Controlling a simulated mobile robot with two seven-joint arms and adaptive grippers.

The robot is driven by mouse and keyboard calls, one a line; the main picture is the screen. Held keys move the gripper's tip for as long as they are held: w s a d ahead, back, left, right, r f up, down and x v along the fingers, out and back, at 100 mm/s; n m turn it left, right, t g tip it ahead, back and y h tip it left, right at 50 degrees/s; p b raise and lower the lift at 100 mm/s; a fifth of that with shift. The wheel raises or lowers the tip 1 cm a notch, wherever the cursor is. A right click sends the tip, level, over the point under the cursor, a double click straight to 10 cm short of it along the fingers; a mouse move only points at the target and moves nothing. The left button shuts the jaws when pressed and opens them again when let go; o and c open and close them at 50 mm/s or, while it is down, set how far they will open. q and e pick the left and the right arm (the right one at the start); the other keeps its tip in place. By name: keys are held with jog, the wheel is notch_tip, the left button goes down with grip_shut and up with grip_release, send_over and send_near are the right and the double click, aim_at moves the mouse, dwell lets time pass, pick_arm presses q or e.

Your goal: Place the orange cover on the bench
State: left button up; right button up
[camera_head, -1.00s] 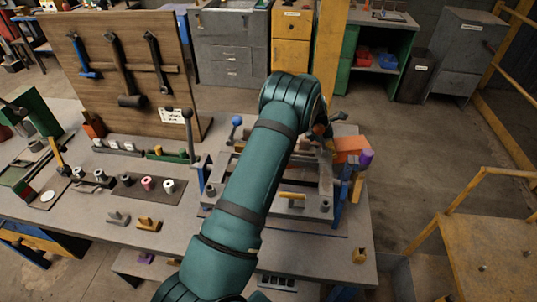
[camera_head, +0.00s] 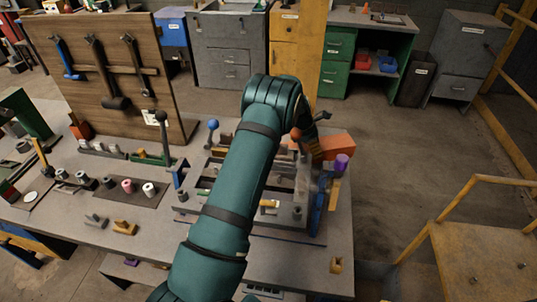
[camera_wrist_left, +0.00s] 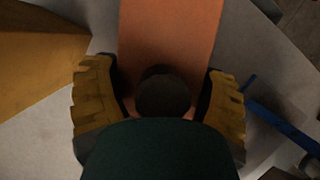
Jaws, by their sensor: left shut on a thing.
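The orange cover (camera_head: 337,146) is at the far right side of the fixture on the grey bench (camera_head: 300,262), behind a purple knob. In the left wrist view the cover (camera_wrist_left: 170,40) runs up from between the yellow-padded fingers. My left gripper (camera_head: 311,142) is partly hidden by its own arm in the head view. It is shut on the cover; a dark round part (camera_wrist_left: 163,95) between the fingers hides the exact contact. I cannot tell whether the cover touches anything below it. My right gripper is out of view.
The metal fixture (camera_head: 285,220) with posts and a purple knob (camera_head: 341,162) stands beneath my left arm. A blue-knobbed lever (camera_head: 213,126) rises at its left. A tool board (camera_head: 110,70) stands behind. The bench front right is mostly clear. Yellow steps (camera_head: 480,250) stand at right.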

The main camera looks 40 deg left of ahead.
pick_arm(q)
jog(key=s+a, duration=0.2)
jog(key=a, duration=0.3)
jog(key=s+a, duration=0.3)
jog(key=a, duration=0.2)
jog(key=s+a, duration=0.3)
jog(key=a, duration=0.2)
jog(key=shift+s+a, duration=0.15)
jog(key=shift+s, duration=0.05)
jog(key=shift+s+a+f, duration=0.1)
jog(key=shift+f, duration=1.65)
jog(key=shift+f, duration=0.2)
jog(key=o, duration=1.2)
jog(key=shift+c, duration=0.2)
jog(key=shift+r, duration=0.15)
jog(key=shift+a+r+p, duration=0.1)
jog(key=shift+r+p, duration=0.2)
jog(key=v, duration=1.1)
jog(key=shift+s+r, duration=0.15)
jog(key=shift+r, duration=0.05)
